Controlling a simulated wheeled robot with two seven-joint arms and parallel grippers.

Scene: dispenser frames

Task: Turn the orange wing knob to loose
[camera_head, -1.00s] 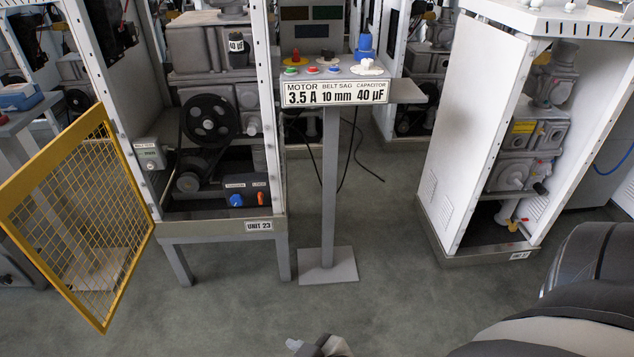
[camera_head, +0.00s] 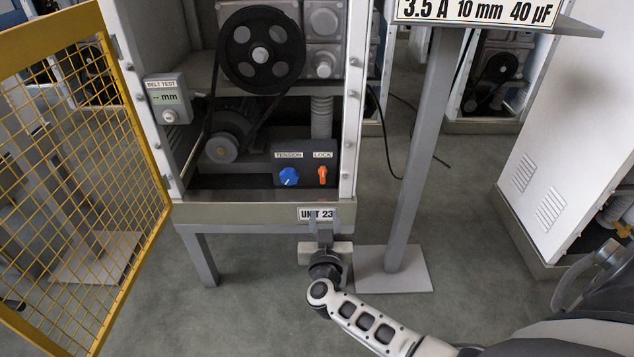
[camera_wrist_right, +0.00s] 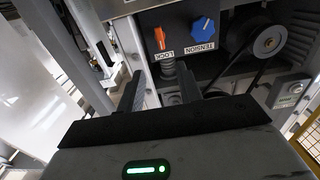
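The orange wing knob (camera_head: 322,175) sits on the right of a dark control box in the open cabinet, under a label that reads like LOCK. Its wing stands near upright in the head view. It also shows in the right wrist view (camera_wrist_right: 160,38), beyond the fingers. My right gripper (camera_head: 324,228) is low in front of the cabinet's bottom edge, below the knob and apart from it. In the right wrist view its two dark fingers (camera_wrist_right: 161,88) are spread with nothing between them. My left gripper is out of view.
A blue TENSION knob (camera_head: 289,177) is left of the orange one. The belt pulley (camera_head: 261,48) is above. The yellow mesh door (camera_head: 75,190) stands open at left. A grey post (camera_head: 425,140) stands close at right. The UNIT 23 sill (camera_head: 250,212) runs below the box.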

